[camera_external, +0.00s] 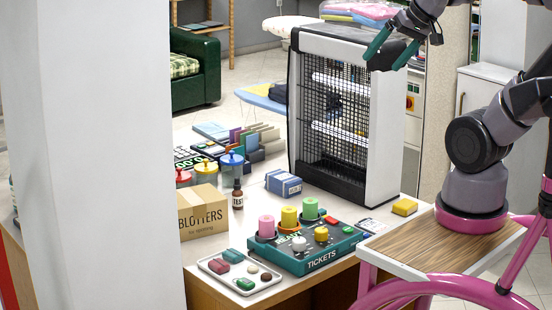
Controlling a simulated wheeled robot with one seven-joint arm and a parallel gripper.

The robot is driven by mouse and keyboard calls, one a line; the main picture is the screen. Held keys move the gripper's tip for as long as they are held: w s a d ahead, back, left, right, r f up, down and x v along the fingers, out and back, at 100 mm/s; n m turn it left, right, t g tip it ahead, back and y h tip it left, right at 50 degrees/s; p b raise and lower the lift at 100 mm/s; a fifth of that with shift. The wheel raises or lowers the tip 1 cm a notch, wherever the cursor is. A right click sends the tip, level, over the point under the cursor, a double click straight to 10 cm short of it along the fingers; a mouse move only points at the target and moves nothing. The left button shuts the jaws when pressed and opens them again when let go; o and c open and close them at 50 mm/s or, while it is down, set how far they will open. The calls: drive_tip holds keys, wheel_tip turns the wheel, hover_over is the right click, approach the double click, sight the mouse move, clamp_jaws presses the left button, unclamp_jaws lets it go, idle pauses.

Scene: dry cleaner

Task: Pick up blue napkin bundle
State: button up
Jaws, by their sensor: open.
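A small blue block with a paler band (284,183), which looks like the blue napkin bundle, lies on the white counter, left of the base of the wire-fronted heater-like unit. Its print is too small to read. My gripper (382,62) is at the top right, high above the counter, in front of the unit's upper right part in the picture. Its two teal fingers are apart with nothing between them. It is well above the blue bundle and to its right, not touching it.
The tall wire-fronted unit (343,190) stands just right of the bundle. A brown bottle (237,195), a blotters box (200,222) and lidded jars are to its left. A teal tickets box (312,262) with colored rolls and a white tray (218,279) are in front. A yellow block (404,207) lies at right.

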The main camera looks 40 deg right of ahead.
drive_tip(key=w+d+f+t+h, duration=0.1)
drive_tip(key=w+d+f, duration=0.3)
drive_tip(key=w, duration=0.7)
drive_tip(key=w+d+f+n+t+h, duration=0.1)
drive_tip(key=w+d+f, duration=0.3)
drive_tip(key=w, duration=0.7)
drive_tip(key=w+d+f+t+h, duration=0.1)
drive_tip(key=w+d+f, duration=0.1)
drive_tip(key=w+f, duration=0.65)
drive_tip(key=w+d+f+n+t, duration=0.1)
drive_tip(key=w+d+f, duration=0.2)
drive_tip(key=w+f, duration=0.75)
drive_tip(key=n+t, duration=0.2)
approach(285, 177)
drive_tip(key=shift+r+y, duration=0.3)
drive_tip(key=shift+r, duration=0.05)
drive_tip(key=shift+w+f, duration=0.15)
drive_tip(key=shift+f, duration=0.15)
drive_tip(key=x, duration=0.5)
drive_tip(key=shift+w, duration=0.15)
drive_tip(key=shift+d+x, duration=0.2)
drive_tip(key=shift+x, duration=2.4)
drive_tip(key=shift+f, duration=0.15)
drive_tip(key=c, duration=1.3)
